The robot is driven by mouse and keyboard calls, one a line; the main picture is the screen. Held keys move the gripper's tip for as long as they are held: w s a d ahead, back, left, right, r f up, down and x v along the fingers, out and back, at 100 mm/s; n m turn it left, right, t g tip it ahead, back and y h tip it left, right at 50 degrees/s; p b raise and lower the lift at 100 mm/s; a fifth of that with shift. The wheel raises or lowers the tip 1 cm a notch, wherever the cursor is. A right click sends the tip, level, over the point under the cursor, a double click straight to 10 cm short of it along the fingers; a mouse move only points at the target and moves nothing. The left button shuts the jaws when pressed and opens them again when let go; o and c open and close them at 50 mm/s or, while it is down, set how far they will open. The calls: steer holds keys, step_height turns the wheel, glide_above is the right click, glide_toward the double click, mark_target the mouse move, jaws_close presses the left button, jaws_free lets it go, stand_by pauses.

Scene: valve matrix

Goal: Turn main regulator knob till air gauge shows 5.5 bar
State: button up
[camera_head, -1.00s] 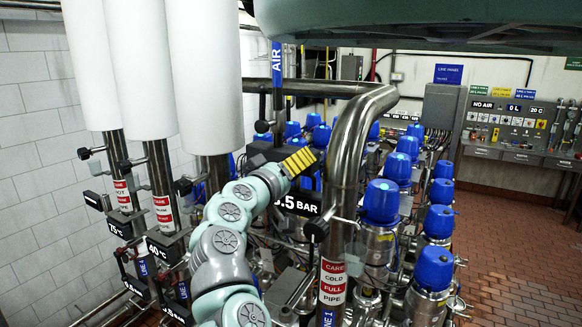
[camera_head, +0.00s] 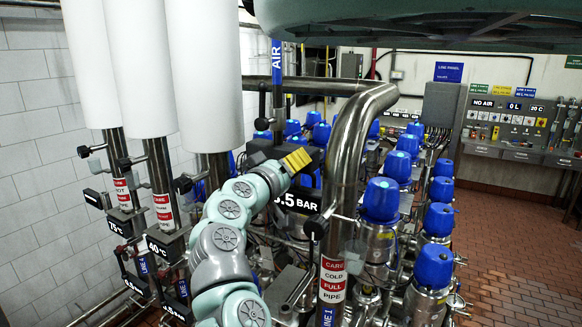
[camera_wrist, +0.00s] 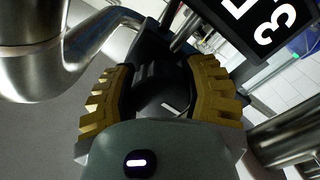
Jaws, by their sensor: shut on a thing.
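The main regulator knob (camera_wrist: 158,88) is black with a short white mark. It sits between the yellow fingers of my gripper (camera_wrist: 158,98) in the wrist view. The gripper is shut on it. In the head view, my gripper (camera_head: 297,160) reaches the black regulator block, and the knob is hidden. The black air gauge display (camera_head: 298,201) shows ".5 BAR" behind my arm. Its first digit is partly covered in the head view. The display also shows in the wrist view (camera_wrist: 240,38), tilted and cropped, with a large character like a 3.
A thick steel pipe (camera_head: 344,165) bends down close to the right of my gripper. White cylinders (camera_head: 205,75) on steel pipes stand at the left. Several blue-capped valves (camera_head: 382,200) fill the right side. A control panel (camera_head: 505,122) is on the back wall.

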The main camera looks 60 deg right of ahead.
steer(key=shift+f+b, duration=0.15)
steer(key=shift+b, duration=0.4)
steer(key=m+b, duration=0.2)
steer(key=b, duration=0.5)
steer(key=m+b, duration=0.3)
steer(key=b, duration=0.3)
steer(key=m+b, duration=0.2)
steer(key=b, duration=0.5)
steer(key=shift+a+f+m+b, duration=0.1)
steer(key=shift+f+m+b, duration=0.25)
steer(key=shift+m, duration=0.05)
steer(key=m+b, duration=0.2)
steer(key=b, duration=0.2)
steer(key=m+b, duration=0.2)
steer(key=b, duration=0.2)
steer(key=shift+r+b, duration=0.35)
steer(key=shift+b, duration=0.05)
steer(key=o, duration=1.2)
steer(key=shift+r, duration=0.1)
